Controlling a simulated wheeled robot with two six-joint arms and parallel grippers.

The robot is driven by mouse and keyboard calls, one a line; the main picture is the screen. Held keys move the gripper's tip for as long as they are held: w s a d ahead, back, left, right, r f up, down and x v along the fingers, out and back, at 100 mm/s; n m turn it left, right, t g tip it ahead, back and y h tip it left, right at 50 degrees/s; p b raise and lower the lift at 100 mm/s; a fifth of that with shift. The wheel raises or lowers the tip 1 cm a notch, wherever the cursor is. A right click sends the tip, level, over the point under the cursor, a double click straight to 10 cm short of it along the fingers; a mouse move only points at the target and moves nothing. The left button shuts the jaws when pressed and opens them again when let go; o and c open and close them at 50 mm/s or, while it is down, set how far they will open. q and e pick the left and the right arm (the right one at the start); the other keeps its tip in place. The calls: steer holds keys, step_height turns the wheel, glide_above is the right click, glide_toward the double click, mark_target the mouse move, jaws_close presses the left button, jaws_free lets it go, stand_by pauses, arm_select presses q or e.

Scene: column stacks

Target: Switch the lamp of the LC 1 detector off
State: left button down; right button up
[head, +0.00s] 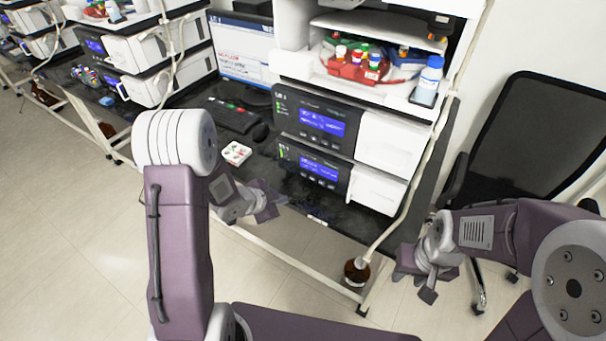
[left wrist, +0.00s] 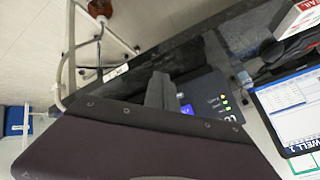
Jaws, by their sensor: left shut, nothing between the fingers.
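The instrument stack has two dark modules with blue displays, an upper module (head: 318,120) and a lower module (head: 312,167). Each has small lights at its left end. I cannot read which one is the detector or find its lamp control. My left gripper (head: 267,204) is shut and empty, in front of and below the lower module, near the bench edge. In the left wrist view its grey finger (left wrist: 160,92) covers part of a module front (left wrist: 215,95) with a blue display and several lit lights. My right gripper (head: 424,282) hangs low beside the bench, far from the modules.
A monitor (head: 242,45), keyboard (head: 232,115) and mouse (head: 261,132) stand left of the stack. A brown bottle (head: 356,271) is below; a black chair (head: 535,140) stands right. Floor at front left is clear.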

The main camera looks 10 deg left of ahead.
mark_target(304, 174)
arm_select(q)
steer(key=w, duration=0.2)
steer(key=w+d+p, duration=0.1)
steer(key=w, duration=0.1)
steer(key=w+d+p, duration=0.1)
steer(key=w, duration=0.1)
steer(key=shift+w+d+r, duration=0.15)
steer(key=shift+w+d, duration=0.05)
steer(key=shift+w, duration=0.05)
steer(key=shift+w+d, duration=0.25)
steer(key=shift+w, duration=0.5)
steer(key=shift+w+p, duration=0.15)
steer(key=shift+p, duration=0.2)
stand_by(0.9)
steer(key=shift+w+d, duration=0.1)
steer(key=shift+w, duration=0.15)
steer(key=shift+w+d+p, duration=0.15)
steer(key=shift+w+p, duration=0.2)
steer(key=shift+w, duration=0.05)
stand_by(0.6)
steer(key=shift+s, duration=0.1)
steer(key=shift+s+a+b, duration=0.25)
steer(key=shift+s+b, duration=0.05)
steer(key=shift+s, duration=0.4)
steer(key=shift+s, duration=0.1)
